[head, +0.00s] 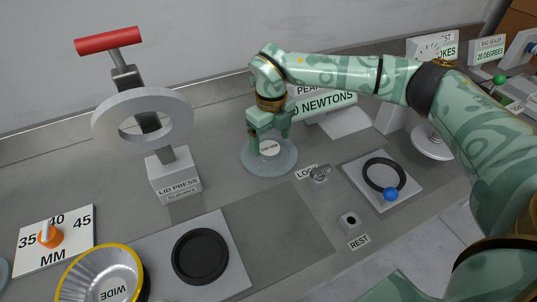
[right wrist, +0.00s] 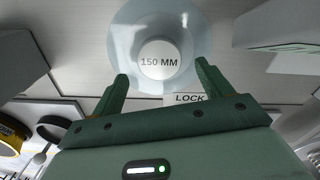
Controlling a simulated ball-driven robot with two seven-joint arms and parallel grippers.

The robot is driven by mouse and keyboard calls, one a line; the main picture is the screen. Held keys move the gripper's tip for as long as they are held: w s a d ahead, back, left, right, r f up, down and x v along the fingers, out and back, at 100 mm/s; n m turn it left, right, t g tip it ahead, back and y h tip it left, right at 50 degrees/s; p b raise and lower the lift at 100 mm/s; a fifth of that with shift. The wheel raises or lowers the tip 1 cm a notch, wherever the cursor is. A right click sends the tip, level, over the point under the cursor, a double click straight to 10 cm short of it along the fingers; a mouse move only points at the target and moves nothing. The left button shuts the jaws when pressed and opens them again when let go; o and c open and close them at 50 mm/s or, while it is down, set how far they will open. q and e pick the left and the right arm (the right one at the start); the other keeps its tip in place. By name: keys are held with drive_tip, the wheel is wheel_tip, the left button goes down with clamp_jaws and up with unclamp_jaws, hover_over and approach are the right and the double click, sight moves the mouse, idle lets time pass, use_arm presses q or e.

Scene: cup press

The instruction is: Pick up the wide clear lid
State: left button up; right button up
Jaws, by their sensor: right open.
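The wide clear lid (head: 283,167) is a pale, see-through disc lying flat on the grey counter, with a white round label in its middle. In the right wrist view the lid (right wrist: 127,42) shows at the top, and its label reads 150 MM. My right gripper (head: 268,142) points down over the lid's middle. Its two fingers are apart in the right wrist view (right wrist: 162,76), with the label seen between and beyond the tips. Nothing is held. Whether the fingertips touch the lid is unclear. My left gripper is out of view.
The lid press (head: 172,178) with a red handle and grey ring stands to the left. A wide metal cup (head: 98,272) and black round pad (head: 200,256) are at front left. A lock latch (head: 319,174) and black ring with blue knob (head: 390,194) are to the right.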

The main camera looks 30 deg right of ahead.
sight(271, 149)
wheel_tip(271, 149, down, 3)
drive_tip(key=shift+f+b, duration=0.1)
drive_tip(key=shift+b, duration=0.2)
drive_tip(key=c, duration=1.1)
drive_tip(key=shift+o, duration=0.2)
drive_tip(key=shift+r, duration=0.2)
